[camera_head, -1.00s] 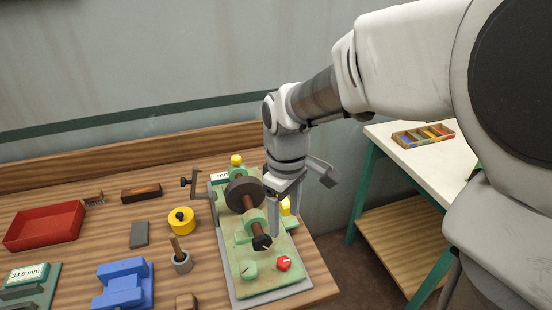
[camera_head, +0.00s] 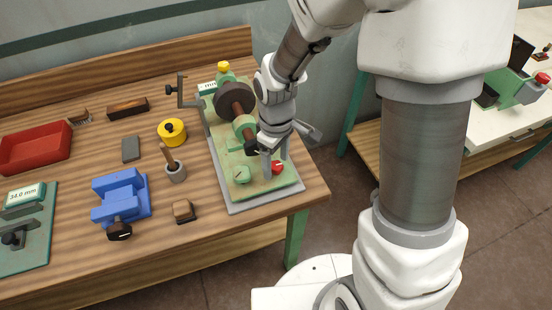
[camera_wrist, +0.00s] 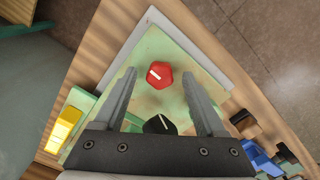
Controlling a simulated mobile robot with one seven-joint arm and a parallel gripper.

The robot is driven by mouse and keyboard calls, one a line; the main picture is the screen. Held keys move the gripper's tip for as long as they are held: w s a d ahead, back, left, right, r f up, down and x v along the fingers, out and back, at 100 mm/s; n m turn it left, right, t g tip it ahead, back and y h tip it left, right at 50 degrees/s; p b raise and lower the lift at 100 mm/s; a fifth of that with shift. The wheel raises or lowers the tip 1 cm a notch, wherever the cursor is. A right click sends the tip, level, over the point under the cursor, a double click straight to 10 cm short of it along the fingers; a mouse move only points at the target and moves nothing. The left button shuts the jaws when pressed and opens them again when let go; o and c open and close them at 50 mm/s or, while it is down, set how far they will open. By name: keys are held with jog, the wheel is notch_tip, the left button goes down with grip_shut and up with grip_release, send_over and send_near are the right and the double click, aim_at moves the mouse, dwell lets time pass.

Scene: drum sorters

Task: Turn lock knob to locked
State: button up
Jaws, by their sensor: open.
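A red knob (camera_head: 277,167) with a white pointer line sits on the near end of a green machine plate (camera_head: 262,188). It also shows in the wrist view (camera_wrist: 159,75), its line pointing toward the left finger. My gripper (camera_wrist: 159,74) is open, its fingers on either side of the red knob with visible gaps. I cannot tell its height above the knob. A black knob (camera_wrist: 160,124) with a white line lies closer to the gripper body. No lock marking is legible.
A red tray (camera_head: 36,148) lies far left. The bench's right edge is close by.

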jog(key=shift+c, duration=0.3)
grip_shut()
jog(key=m+b, duration=0.1)
jog(key=m, duration=0.3)
jog(key=shift+m, duration=0.3)
jog(key=m, duration=0.9)
jog(key=shift+r, duration=0.1)
jog(key=shift+m+p, duration=0.6)
jog(key=shift+m, duration=1.5)
